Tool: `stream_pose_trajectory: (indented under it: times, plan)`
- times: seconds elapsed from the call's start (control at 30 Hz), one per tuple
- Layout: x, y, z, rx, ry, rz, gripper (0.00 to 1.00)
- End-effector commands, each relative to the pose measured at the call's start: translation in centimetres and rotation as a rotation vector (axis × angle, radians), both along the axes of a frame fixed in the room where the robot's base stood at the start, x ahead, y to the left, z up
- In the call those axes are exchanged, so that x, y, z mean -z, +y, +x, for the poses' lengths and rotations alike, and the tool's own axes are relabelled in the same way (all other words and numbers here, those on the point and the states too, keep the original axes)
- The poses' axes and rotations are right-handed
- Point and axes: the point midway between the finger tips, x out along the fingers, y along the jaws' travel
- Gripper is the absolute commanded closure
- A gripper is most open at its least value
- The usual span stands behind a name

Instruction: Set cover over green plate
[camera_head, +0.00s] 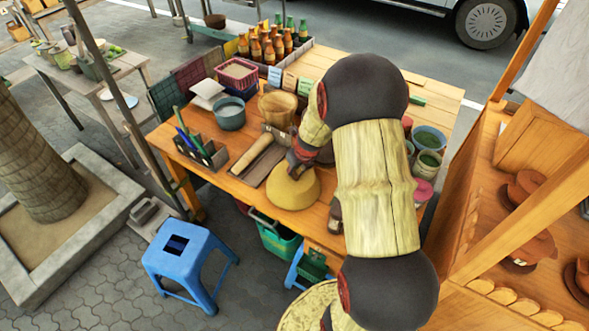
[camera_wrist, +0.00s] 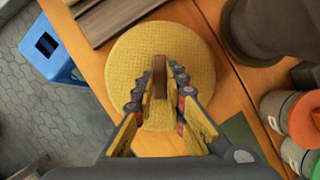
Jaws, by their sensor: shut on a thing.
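The cover (camera_head: 293,190) is a yellow woven dome at the front of the wooden table, beside the long tray. In the wrist view the cover (camera_wrist: 132,62) looks round, with a brown upright handle (camera_wrist: 160,78) across its middle. My gripper (camera_head: 295,165) is above the cover, and in the wrist view its fingers (camera_wrist: 157,76) are shut on the handle. I see no green plate; anything under the cover is hidden. I cannot tell whether the cover touches the table.
A long tray with a tan roll (camera_head: 252,153) lies left of the cover. A grey-blue pot (camera_head: 230,114) and a pen box (camera_head: 201,150) stand further left. Tubs (camera_head: 427,160) stand at right, behind my arm. A blue stool (camera_head: 185,254) is in front, off the table.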

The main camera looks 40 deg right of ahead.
Motion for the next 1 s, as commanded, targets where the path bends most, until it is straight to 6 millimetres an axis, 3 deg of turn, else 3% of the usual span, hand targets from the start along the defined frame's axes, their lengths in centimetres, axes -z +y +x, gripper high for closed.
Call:
stream_pose_trajectory:
  times: [0.23,0.27,0.6,1.0]
  plan:
    - [-0.08,-0.03,0.04,0.000,-0.001,0.000,1.00]
    - [-0.08,-0.03,0.04,0.000,-0.001,0.000,0.86]
    - [-0.05,-0.01,0.02,0.000,-0.001,0.000,0.67]
    - [-0.59,0.00,-0.12,0.000,-0.002,0.000,0.66]
